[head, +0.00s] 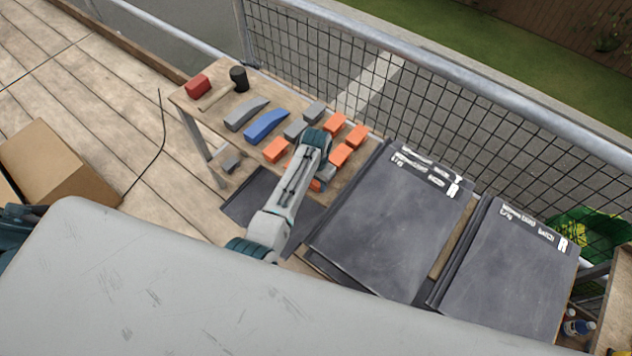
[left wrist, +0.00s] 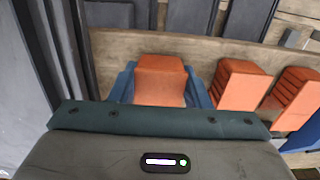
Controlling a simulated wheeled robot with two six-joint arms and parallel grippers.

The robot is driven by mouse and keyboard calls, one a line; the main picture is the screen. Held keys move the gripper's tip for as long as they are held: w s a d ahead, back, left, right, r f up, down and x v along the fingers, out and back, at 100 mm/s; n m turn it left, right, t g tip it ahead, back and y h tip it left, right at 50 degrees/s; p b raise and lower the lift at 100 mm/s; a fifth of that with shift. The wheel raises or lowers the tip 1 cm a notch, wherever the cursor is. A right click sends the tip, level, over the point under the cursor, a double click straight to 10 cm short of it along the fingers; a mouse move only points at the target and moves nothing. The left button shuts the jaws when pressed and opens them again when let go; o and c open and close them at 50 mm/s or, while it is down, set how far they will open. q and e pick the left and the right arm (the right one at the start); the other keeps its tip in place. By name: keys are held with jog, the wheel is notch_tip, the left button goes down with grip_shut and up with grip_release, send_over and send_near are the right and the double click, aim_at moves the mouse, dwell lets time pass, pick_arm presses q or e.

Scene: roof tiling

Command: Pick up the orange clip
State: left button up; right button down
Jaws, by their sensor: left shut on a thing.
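Several orange clips, ribbed blocks, lie on the wooden bench (head: 222,161) in the head view; one sits near its back right edge (head: 356,135). My left gripper (left wrist: 160,92) is shut on one orange clip (left wrist: 160,72), with a blue finger on each side of it in the left wrist view. I cannot tell whether this clip is still touching the bench. Two other orange clips (left wrist: 238,85) stand to the right of my gripper there. In the head view my own arm mostly hides the left gripper (head: 319,184). My right gripper is not in view.
On the bench are a blue block (head: 266,124), a grey wedge (head: 246,114), smaller grey blocks (head: 315,111), a red block (head: 198,87) and a black-headed mallet (head: 238,78). Dark slate stacks (head: 395,225) stand right of the bench. A mesh railing (head: 400,110) runs behind.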

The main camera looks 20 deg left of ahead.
pick_arm(q)
jog(key=shift+r, duration=0.4)
jog(key=shift+s+a+r+b, duration=0.15)
jog(key=shift+s+r+b, duration=0.55)
jog(key=shift+s+r, duration=0.05)
jog(key=s+a+r+b, duration=0.2)
jog(key=s+a+b, duration=0.1)
jog(key=s, duration=1.1)
jog(key=shift+a, duration=0.25)
